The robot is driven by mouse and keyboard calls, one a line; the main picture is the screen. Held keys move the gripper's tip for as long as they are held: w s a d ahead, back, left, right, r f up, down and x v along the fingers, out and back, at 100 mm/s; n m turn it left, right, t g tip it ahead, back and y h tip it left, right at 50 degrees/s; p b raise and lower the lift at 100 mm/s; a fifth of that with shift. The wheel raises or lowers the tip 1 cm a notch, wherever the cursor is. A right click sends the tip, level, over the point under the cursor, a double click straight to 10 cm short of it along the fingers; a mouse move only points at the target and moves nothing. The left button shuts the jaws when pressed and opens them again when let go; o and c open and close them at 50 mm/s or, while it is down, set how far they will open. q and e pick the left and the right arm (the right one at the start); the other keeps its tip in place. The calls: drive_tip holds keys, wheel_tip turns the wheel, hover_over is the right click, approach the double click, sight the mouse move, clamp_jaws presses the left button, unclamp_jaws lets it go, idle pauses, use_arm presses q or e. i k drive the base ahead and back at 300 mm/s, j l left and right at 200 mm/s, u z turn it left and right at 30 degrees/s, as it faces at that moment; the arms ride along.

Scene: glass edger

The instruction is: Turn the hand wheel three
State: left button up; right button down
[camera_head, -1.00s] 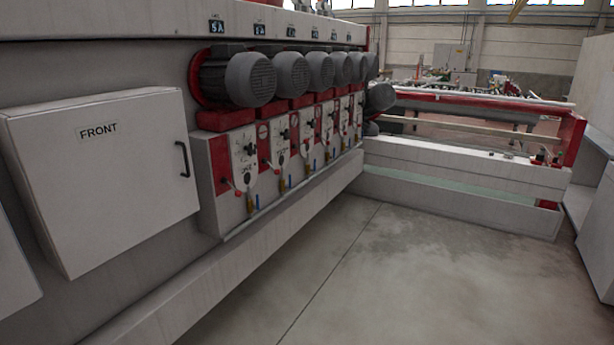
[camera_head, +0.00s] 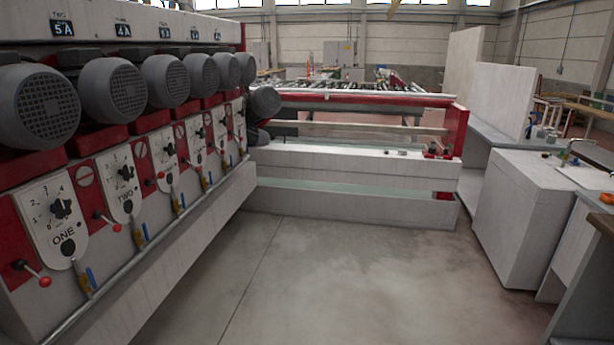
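A row of white dial panels with black star-shaped knobs runs along the machine on the left. The nearest panel (camera_head: 56,218) reads ONE and the second panel (camera_head: 123,182) reads TWO. The third panel (camera_head: 165,158) has the same kind of black knob (camera_head: 168,148); its label is too small to read surely. Each near panel has a red-ball lever beside it, such as the lever (camera_head: 160,175) at the third panel. Neither of my grippers is in view.
Grey motors (camera_head: 112,88) jut out above the panels. A pipe rail (camera_head: 150,235) runs below them. Open concrete floor (camera_head: 300,285) lies ahead. A low white barrier (camera_head: 350,175) closes the far end. A white cabinet (camera_head: 525,215) and benches stand on the right.

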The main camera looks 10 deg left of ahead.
sight(171, 148)
drive_tip(key=i+u, duration=0.1)
drive_tip(key=i, duration=0.45)
drive_tip(key=i+l, duration=0.1)
drive_tip(key=i, duration=0.45)
drive_tip(key=i+l+u, duration=0.15)
drive_tip(key=i, duration=0.4)
drive_tip(key=i+l+u, duration=0.1)
drive_tip(key=i+u, duration=0.25)
drive_tip(key=i+l+u, duration=0.2)
drive_tip(key=u, duration=0.15)
drive_tip(key=i+l+u, duration=0.35)
drive_tip(key=i+j, duration=0.05)
